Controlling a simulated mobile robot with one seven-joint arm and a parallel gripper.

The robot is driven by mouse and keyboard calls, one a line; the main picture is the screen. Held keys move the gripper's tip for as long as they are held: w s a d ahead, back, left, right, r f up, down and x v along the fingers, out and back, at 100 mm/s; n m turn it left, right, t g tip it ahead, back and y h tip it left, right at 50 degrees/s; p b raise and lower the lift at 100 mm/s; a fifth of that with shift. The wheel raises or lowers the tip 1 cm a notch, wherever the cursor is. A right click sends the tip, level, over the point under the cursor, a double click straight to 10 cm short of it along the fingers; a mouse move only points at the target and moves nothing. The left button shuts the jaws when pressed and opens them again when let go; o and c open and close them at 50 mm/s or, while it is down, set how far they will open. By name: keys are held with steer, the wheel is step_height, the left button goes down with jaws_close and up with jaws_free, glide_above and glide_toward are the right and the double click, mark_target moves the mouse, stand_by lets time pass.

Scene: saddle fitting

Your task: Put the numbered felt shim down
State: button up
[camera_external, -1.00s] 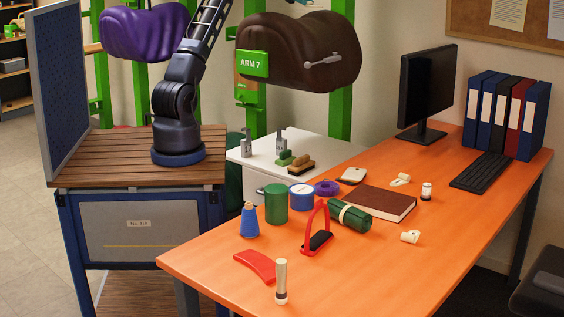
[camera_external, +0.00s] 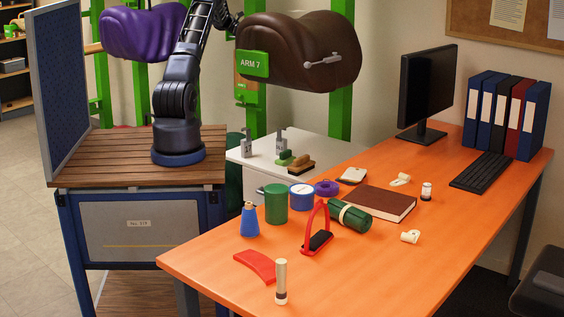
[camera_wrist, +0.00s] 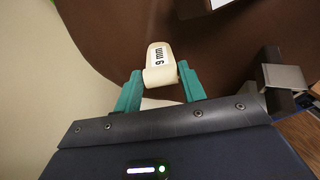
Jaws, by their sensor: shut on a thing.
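The felt shim (camera_wrist: 160,62) is a cream, curled piece with a "9 mm" label, seen in the wrist view. My gripper (camera_wrist: 161,86) has teal fingers and is shut on the shim's near end. The shim's labelled end sticks out beyond the fingertips, in front of a large brown surface that looks like the brown saddle. In the external view my arm reaches up out of the top of the picture, so my gripper and the shim do not show there.
The brown saddle (camera_external: 300,50) hangs on a green rack marked ARM 7. The orange table (camera_external: 370,270) holds a red curved piece (camera_external: 256,265), a green tin (camera_external: 276,204), a brown book (camera_external: 380,203) and small cream pieces (camera_external: 410,236). The table's front right is clear.

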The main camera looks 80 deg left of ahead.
steer(key=s+d+f+n+y, duration=0.1)
steer(key=s+f+n+y, duration=0.1)
steer(key=s+f, duration=0.5)
steer(key=s+d+f+n+t+y, duration=0.1)
steer(key=s+f, duration=0.1)
steer(key=f, duration=0.8)
steer(key=s+f+n+y, duration=0.2)
steer(key=s+f, duration=0.3)
steer(key=f, duration=0.4)
steer(key=y, duration=0.1)
glide_above(260, 149)
step_height(260, 149, down, 5)
step_height(260, 149, down, 20)
steer(key=shift+d+r, duration=0.1)
steer(key=shift+d, duration=0.05)
steer(key=o, duration=1)
steer(key=shift+c, duration=0.2)
